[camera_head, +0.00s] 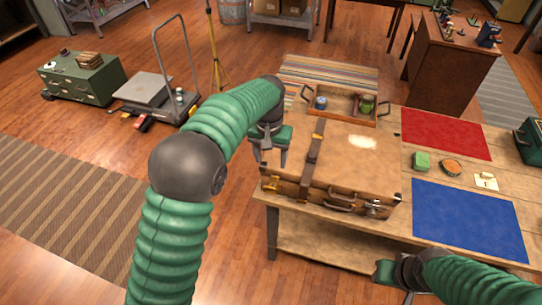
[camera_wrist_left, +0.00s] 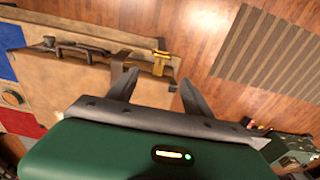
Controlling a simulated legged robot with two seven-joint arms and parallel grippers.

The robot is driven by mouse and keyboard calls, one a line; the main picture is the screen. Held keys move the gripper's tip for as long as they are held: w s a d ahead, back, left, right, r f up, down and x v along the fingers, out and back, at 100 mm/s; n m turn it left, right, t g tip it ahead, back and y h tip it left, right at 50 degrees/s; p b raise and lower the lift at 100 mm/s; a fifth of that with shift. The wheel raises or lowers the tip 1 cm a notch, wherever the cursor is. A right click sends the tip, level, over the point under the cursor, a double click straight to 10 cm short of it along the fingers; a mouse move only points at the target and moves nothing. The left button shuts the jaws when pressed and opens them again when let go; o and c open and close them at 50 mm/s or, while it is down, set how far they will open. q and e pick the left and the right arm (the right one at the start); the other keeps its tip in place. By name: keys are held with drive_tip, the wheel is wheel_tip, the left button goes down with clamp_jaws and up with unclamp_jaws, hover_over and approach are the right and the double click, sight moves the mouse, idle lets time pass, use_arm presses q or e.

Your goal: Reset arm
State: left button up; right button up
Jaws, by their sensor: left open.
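My left gripper (camera_head: 271,160) is open beside the left end of the brown suitcase (camera_head: 365,165), with nothing between its fingers. In the left wrist view its two dark fingers (camera_wrist_left: 158,88) stand apart, and the suitcase (camera_wrist_left: 60,85) with its handle and brass latch lies beyond and to the left. The suitcase is closed and lies flat on the wooden table (camera_head: 440,165). My right gripper (camera_head: 395,278) is low at the table's front edge. Its fingers are mostly hidden, so its opening does not show.
A wooden tray (camera_head: 343,120) with jars sits behind the suitcase. A cart (camera_head: 160,100) and a green chest (camera_head: 85,82) stand left.

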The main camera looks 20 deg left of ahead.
use_arm(q)
drive_tip(key=s+a+f+t, duration=0.1)
drive_tip(key=s+f, duration=0.2)
drive_tip(key=s, duration=0.9)
drive_tip(key=s+a+f, duration=0.2)
drive_tip(key=s+f, duration=0.1)
drive_tip(key=s, duration=0.8)
drive_tip(key=shift+s+a+f+t, duration=0.3)
drive_tip(key=shift+s+f+t, duration=0.05)
drive_tip(key=shift+t, duration=0.05)
